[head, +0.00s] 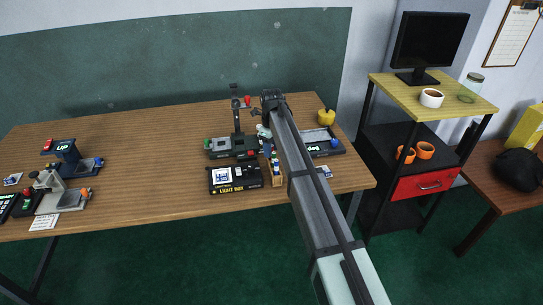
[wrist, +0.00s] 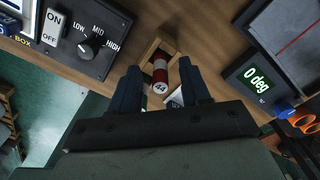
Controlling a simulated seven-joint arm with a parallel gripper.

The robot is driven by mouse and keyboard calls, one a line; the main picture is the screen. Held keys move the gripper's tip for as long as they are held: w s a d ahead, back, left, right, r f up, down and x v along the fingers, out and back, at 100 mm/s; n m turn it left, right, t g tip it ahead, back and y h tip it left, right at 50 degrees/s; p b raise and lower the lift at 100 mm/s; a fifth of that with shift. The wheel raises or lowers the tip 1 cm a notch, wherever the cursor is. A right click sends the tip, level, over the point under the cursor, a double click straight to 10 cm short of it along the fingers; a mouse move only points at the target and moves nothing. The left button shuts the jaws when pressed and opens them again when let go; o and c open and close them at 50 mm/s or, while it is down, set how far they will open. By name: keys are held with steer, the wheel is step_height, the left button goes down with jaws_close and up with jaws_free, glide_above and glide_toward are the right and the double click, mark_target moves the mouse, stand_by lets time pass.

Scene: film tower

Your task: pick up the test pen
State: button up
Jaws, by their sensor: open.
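A red and white cylinder with a dark number on its pale end (wrist: 160,80), seemingly the test pen, stands in a small wooden holder (wrist: 150,50) in the wrist view. My gripper (wrist: 159,72) is open, with its two dark fingers on either side of the pen. I see a gap beside the pen, and whether a finger touches it I cannot tell. In the head view the wooden rack (head: 277,177) with several coloured ends stands at the table's front, beside my arm.
The black light box (head: 235,179) is just left of the rack and shows its ON/OFF switch and knob in the wrist view (wrist: 75,40). A device with a "0 deg" display (wrist: 257,85) is to the right. The table's left middle (head: 145,150) is clear.

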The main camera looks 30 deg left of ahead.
jaws_close()
stand_by(0.4)
steer(key=shift+r, duration=0.1)
step_height(320, 180, up, 9)
steer(key=shift+a+r, duration=0.1)
steer(key=s+a+n, duration=0.9)
steer(key=s+a, duration=0.4)
steer(key=s, duration=0.3)
steer(key=shift+s+f, duration=0.15)
steer(key=shift+f, duration=0.2)
